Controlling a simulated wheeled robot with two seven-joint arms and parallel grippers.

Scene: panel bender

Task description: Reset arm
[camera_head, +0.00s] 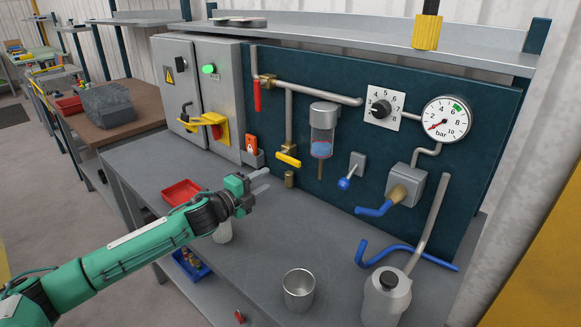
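My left arm, green with dark joints, reaches in from the lower left over the grey bench (330,235). Its gripper (265,181) points right, toward the dark panel (300,70). The two grey fingers are apart with nothing seen between them. The gripper hangs in the air above the bench, clear of the panel's valves. A whitish container (223,232) stands below the wrist, its top partly hidden by the arm. My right gripper is not in view.
A red tray (180,192) lies behind the wrist. A metal cup (299,290) and a white bottle (387,297) stand at the front right. Blue-handled valve (374,210), yellow valve (288,160) and a gauge (446,119) are on the panel. The middle bench is clear.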

